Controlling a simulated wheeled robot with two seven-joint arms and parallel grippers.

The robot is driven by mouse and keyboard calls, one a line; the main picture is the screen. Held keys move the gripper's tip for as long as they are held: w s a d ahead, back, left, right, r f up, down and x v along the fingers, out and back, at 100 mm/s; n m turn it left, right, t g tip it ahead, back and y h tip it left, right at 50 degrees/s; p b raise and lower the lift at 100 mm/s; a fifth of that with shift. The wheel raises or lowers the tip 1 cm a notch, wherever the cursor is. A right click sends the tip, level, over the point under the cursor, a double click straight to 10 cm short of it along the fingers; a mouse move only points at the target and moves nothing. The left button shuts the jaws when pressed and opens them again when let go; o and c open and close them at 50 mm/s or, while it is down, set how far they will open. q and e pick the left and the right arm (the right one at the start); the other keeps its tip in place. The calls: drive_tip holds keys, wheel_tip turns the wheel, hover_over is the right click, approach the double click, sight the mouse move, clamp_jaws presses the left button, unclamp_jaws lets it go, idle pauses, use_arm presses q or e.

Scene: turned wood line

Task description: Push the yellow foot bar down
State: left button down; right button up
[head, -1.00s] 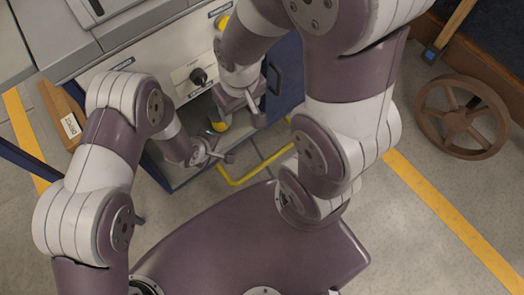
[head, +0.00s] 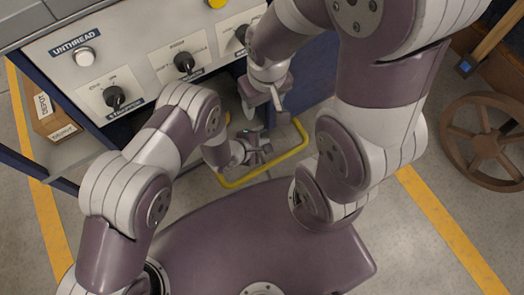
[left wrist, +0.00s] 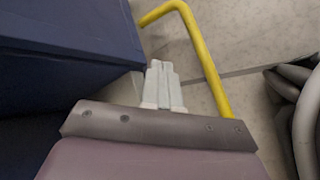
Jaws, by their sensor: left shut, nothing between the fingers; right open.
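The yellow foot bar (head: 262,170) is a bent tube low in front of the machine, near the floor. It also shows in the left wrist view (left wrist: 204,62), running from the top middle down the right side. My left gripper (head: 262,148) is shut and empty. In the head view it overlaps the space inside the bar's bend; in the left wrist view its fingers (left wrist: 161,72) are left of the bar, with a gap between. My right gripper (head: 279,101) is open above and beyond the left one, in front of the machine.
The machine's control panel (head: 140,60) with black knobs and a white button is at upper left. A dark blue cabinet side (left wrist: 65,50) is close on the left in the wrist view. Cardboard boxes (head: 52,122) stand at left. A brown spoked wheel (head: 487,140) lies at right.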

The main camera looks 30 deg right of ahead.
use_arm(q)
wheel_tip(320, 180, down, 8)
drive_tip(key=w+b, duration=0.1)
drive_tip(key=b, duration=0.6)
drive_tip(key=shift+w+a+f, duration=0.1)
drive_tip(key=shift+f, duration=0.05)
idle(1.4)
drive_tip(key=shift+f+b, duration=0.3)
drive_tip(key=shift+f, duration=0.1)
drive_tip(key=shift+w+f+b, duration=0.15)
drive_tip(key=shift+f+b, duration=0.5)
drive_tip(key=shift+f, duration=0.2)
drive_tip(key=shift+w+f+b, duration=0.15)
drive_tip(key=shift+f+b, duration=0.45)
drive_tip(key=shift+f, duration=0.25)
idle(1.4)
drive_tip(key=shift+r, duration=0.1)
idle(0.4)
drive_tip(key=shift+s+r+p, duration=0.15)
drive_tip(key=shift+r+p, duration=0.9)
drive_tip(key=shift+s+r+p, duration=0.15)
drive_tip(key=shift+r+p, duration=0.85)
drive_tip(key=shift+p, duration=0.05)
